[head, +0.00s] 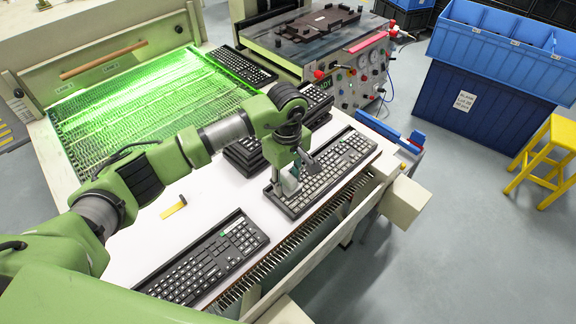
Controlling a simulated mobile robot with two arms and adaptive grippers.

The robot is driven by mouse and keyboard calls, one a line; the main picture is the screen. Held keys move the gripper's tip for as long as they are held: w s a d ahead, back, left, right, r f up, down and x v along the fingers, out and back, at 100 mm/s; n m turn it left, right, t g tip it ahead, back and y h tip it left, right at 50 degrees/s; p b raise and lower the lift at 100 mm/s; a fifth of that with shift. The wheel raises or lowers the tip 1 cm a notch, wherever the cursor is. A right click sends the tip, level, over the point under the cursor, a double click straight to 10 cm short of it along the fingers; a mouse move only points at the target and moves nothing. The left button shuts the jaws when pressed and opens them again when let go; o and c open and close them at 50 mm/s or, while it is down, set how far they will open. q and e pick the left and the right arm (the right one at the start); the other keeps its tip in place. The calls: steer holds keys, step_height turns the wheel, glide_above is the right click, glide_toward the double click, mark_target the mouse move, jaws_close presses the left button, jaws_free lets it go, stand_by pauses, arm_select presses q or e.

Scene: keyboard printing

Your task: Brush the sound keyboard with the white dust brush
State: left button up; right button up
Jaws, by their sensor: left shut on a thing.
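My left gripper (293,176) reaches in from the left and points down over the left end of a keyboard (338,165) with greyish keys in a black frame. It is shut on a small pale thing, which seems to be the white dust brush (290,186); the fingers hide much of it. The brush is at or just above the keys; I cannot tell whether it touches. A second keyboard (210,258), black with pale key legends, lies nearer on the white table. Which keyboard is the sound one is not clear. My right gripper is out of view.
A small yellow-handled tool (174,207) lies on the white table (140,235). Stacked keyboards (242,155) stand behind my wrist. A green-lit mesh bed (140,110) is at the back left, a control box (350,75) at the back.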

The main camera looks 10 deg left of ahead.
arm_select(q)
steer(key=shift+d, duration=0.1)
steer(key=shift+w+f+n, duration=0.2)
steer(key=shift+f+n, duration=0.1)
steer(key=shift+f, duration=0.05)
step_height(320, 180, down, 2)
steer(key=shift+w+f+b, duration=0.15)
steer(key=shift+b, duration=0.4)
steer(key=shift+f, duration=0.5)
steer(key=shift+f+b, duration=0.55)
steer(key=shift+f, duration=0.3)
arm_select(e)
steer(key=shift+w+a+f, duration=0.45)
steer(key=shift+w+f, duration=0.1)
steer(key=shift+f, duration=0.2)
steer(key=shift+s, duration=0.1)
